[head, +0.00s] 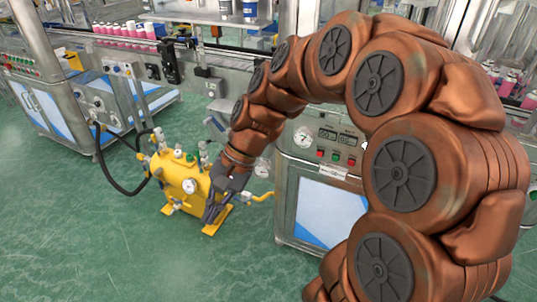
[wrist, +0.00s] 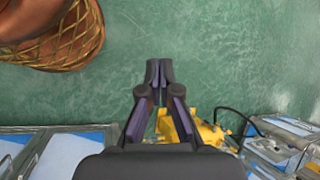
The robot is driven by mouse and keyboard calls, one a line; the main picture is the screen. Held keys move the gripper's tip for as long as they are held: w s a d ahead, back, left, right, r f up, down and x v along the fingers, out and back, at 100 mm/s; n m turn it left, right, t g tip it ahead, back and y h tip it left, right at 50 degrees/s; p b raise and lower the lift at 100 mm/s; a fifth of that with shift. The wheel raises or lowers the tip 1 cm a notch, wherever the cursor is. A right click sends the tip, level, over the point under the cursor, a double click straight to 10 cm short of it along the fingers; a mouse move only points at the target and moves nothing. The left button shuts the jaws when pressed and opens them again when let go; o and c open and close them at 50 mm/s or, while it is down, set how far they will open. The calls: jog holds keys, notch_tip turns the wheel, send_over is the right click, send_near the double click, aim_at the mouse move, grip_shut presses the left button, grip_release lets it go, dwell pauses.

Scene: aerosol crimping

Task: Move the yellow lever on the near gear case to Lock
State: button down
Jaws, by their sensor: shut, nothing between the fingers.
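A yellow unit (head: 185,180) with gauges and fittings on top stands on the green floor at left centre in the head view. A short yellow arm-like part (head: 262,196) sticks out at its right; I cannot tell whether this is the lever, and no Lock mark is readable. My gripper (head: 210,212) is in front of the unit's right side, pointing down and hiding part of it. In the wrist view my gripper (wrist: 159,68) is shut and empty, its tips together over green floor. Part of the yellow unit (wrist: 207,130) shows below and behind the fingers.
A steel cabinet (head: 325,212) with gauges and buttons stands right of the unit. A black hose (head: 112,178) loops at its left. A conveyor line with pink containers (head: 125,31) runs behind. The floor in front and to the left is clear.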

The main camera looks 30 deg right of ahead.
jog(key=w+d+f+m+t+y+b, duration=0.25)
jog(key=w+d+m, duration=0.25)
jog(key=w+d, duration=0.25)
jog(key=w+d+f+m+t+y+b, duration=0.1)
jog(key=w+d+f+m+t+b, duration=0.3)
jog(key=w+d, duration=0.35)
jog(key=w+d+f+m+t+h+b, duration=0.1)
jog(key=w+d+f+m+t+b, duration=0.3)
jog(key=d, duration=0.9)
jog(key=d+f+m+t+h+b, duration=0.1)
jog(key=d+f+m+t+h, duration=0.15)
jog(key=d+f+m, duration=0.7)
jog(key=w+a+r+n+y+b, duration=0.1)
jog(key=w+a+r, duration=0.2)
jog(key=w, duration=0.7)
jog(key=shift+w+a, duration=0.35)
jog(key=shift+a, duration=0.05)
jog(key=shift+r, duration=0.1)
